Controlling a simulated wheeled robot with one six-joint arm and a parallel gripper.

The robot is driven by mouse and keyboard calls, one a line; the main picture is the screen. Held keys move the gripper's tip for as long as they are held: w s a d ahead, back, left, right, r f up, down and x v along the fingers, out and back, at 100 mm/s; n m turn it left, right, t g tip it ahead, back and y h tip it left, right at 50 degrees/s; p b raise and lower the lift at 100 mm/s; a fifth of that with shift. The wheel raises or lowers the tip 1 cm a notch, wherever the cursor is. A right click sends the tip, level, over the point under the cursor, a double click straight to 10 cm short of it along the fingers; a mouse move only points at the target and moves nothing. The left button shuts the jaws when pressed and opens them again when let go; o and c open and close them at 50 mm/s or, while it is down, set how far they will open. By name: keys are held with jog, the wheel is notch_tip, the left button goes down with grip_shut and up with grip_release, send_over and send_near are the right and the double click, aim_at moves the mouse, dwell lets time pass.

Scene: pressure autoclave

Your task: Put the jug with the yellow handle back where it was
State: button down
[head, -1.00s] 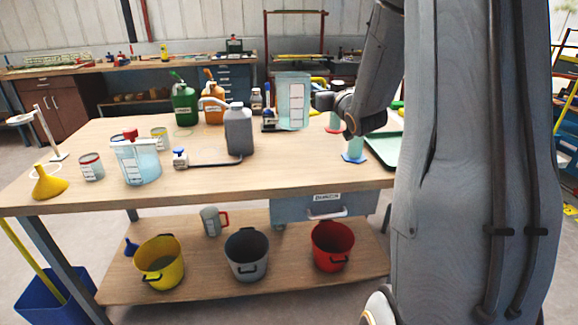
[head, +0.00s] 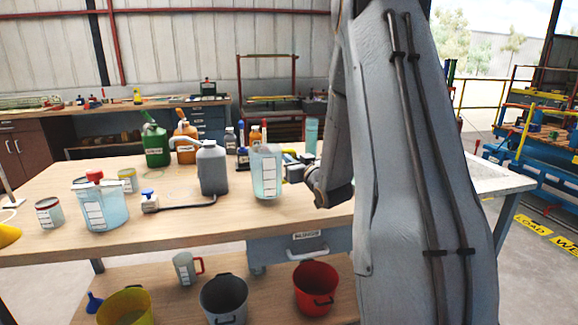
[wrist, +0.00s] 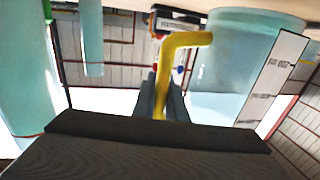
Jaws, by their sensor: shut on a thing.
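The jug with the yellow handle (head: 265,175) is pale blue and see-through, with a white label strip. It is upright over the middle of the workbench, right of a grey can; I cannot tell whether its base touches the top. My gripper (head: 289,172) is at its right side, partly hidden by my arm. In the wrist view my gripper (wrist: 161,98) is shut on the yellow handle (wrist: 187,39), with the jug body (wrist: 222,65) to the right of the fingers.
The grey can (head: 212,170) stands close left of the jug. Small bottles (head: 243,158) stand behind it, and a teal cylinder (head: 311,135) behind right. A red-lidded container (head: 101,207) stands left. The bench top (head: 265,222) in front is clear.

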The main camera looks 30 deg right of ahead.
jog(key=shift+f, duration=1.4)
jog(key=c, duration=1.8)
grip_release()
jog(key=s+a+b, duration=0.1)
jog(key=s, duration=1.1)
jog(key=shift+b, duration=0.3)
